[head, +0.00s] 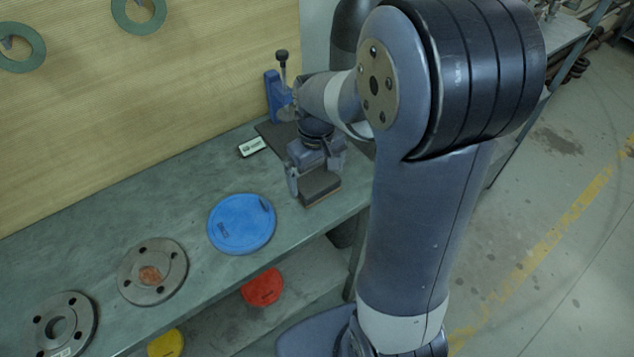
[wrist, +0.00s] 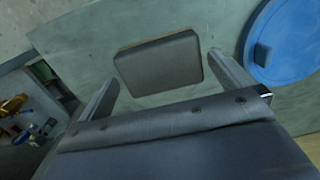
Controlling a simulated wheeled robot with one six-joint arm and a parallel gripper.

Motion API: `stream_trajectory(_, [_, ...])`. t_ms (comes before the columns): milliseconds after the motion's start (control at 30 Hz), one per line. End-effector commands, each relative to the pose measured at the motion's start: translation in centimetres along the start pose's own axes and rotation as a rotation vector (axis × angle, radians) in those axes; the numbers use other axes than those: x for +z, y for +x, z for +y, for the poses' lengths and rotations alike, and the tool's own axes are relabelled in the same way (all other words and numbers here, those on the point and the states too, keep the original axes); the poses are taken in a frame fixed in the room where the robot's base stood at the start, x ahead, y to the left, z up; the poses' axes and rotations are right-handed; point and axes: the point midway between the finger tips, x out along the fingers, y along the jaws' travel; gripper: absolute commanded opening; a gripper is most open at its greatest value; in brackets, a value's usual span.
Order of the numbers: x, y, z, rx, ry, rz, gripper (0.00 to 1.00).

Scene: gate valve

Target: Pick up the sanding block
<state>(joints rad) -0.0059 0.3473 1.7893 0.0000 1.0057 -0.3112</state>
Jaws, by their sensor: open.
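The sanding block (head: 318,187), dark grey with a thin tan layer along its edge, sits on the bench near the front edge. My gripper (head: 309,184) is just above and behind it, pointing down, with its fingers apart. In the wrist view the sanding block (wrist: 160,62) lies ahead of the gap between the two fingertips (wrist: 163,72), one finger to each side. No contact shows. The inner faces of the fingers are partly hidden in the head view.
A blue disc (head: 241,223) lies left of the block, with two metal flanges (head: 152,271) farther left. A blue tool with a black-knobbed lever (head: 277,92) and a small white-labelled item (head: 252,147) are behind. A lower shelf holds red (head: 263,287) and yellow discs (head: 166,344).

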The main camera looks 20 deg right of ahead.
Motion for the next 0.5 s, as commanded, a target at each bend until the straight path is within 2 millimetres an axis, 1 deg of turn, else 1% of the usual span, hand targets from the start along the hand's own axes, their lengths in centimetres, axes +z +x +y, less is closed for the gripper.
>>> stream_trajectory(100, [-0.1, 1.7, 0.1, -0.001, 0.0, -0.004, 1.0])
stream_trajectory(200, [-0.1, 2.6, 0.1, -0.001, 0.0, -0.002, 1.0])
stream_trajectory(467, [-0.1, 2.9, 0.1, 0.0, 0.0, 0.001, 1.0])
stream_trajectory(500, [-0.1, 2.9, 0.1, 0.0, 0.0, 0.001, 0.98])
